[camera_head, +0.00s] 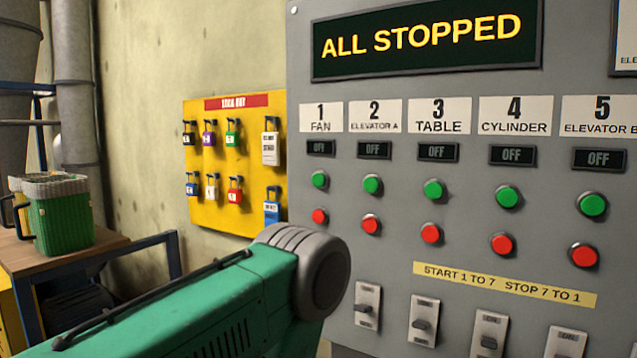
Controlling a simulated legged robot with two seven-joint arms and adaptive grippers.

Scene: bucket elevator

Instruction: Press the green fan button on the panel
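The grey control panel (400,195) fills the right half of the head view. Its sign (428,38) reads ALL STOPPED in yellow. The column labelled 1 FAN (321,117) is the leftmost. Below that label is a small dark display (321,148) reading OFF. Under the display is the round green fan button (320,180), in plain view and uncovered. The red fan button (320,216) is just below it. Neither of my grippers shows in this view, and no fingers are near the button.
More green and red buttons line the panel to the right. A yellow lockout board (218,213) with several padlocks hangs on the wall left of the panel. A green bucket-like container (65,222) stands on a table (28,255) at the far left. Large pipes (75,90) run behind.

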